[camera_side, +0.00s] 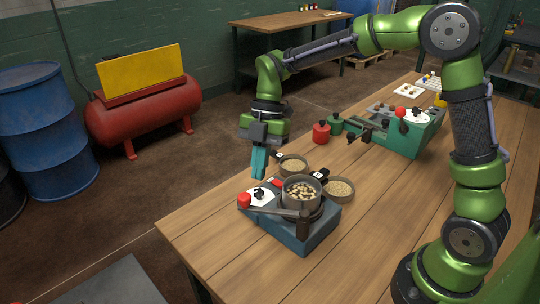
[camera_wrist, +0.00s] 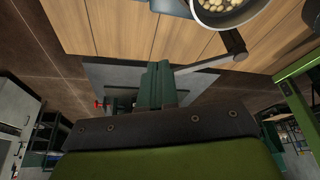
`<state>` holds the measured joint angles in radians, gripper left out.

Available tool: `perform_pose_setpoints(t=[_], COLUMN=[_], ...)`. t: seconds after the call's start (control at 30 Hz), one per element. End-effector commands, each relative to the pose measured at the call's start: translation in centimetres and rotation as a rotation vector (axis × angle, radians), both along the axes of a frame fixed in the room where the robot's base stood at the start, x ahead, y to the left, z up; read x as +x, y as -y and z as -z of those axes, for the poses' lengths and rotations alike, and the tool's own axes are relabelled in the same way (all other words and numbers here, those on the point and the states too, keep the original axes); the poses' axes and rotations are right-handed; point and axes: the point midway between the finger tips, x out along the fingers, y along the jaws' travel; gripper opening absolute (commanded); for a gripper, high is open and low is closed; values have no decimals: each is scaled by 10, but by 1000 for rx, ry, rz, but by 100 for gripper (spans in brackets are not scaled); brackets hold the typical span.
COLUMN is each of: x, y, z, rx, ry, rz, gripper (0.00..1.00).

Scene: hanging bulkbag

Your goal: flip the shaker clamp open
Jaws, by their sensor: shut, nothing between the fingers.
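The shaker (camera_side: 300,236) is a blue-grey base near the table's front edge in the side view. A grey pan (camera_side: 301,192) of pale, bean-like pieces sits on it; the pan also shows at the top of the wrist view (camera_wrist: 228,16). The clamp lever (camera_side: 275,210) lies low across the shaker's front, from a dark pivot post to a red knob (camera_side: 244,200) at the left. In the wrist view a grey bar (camera_wrist: 208,62), seemingly this lever, runs behind the fingers. My gripper (camera_side: 259,174) is shut and empty, pointing down above and behind the knob, apparently apart from it.
Two bowls of grain (camera_side: 339,188) (camera_side: 292,166) stand beside and behind the shaker. Bare wooden table (camera_side: 378,206) lies to the right. The floor drops away left of the table edge.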

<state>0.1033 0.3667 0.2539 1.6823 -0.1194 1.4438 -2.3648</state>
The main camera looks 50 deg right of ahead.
Motion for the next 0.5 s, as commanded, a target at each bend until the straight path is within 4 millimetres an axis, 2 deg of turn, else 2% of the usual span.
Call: perform_pose_setpoints(t=[0.1,0.3,0.5], x=[6,11,13], y=[12,26,35], z=[-28,-67,-89], rx=[0,0,0], ry=[7,5,4], rz=[3,3,1], gripper=[0,0,0])
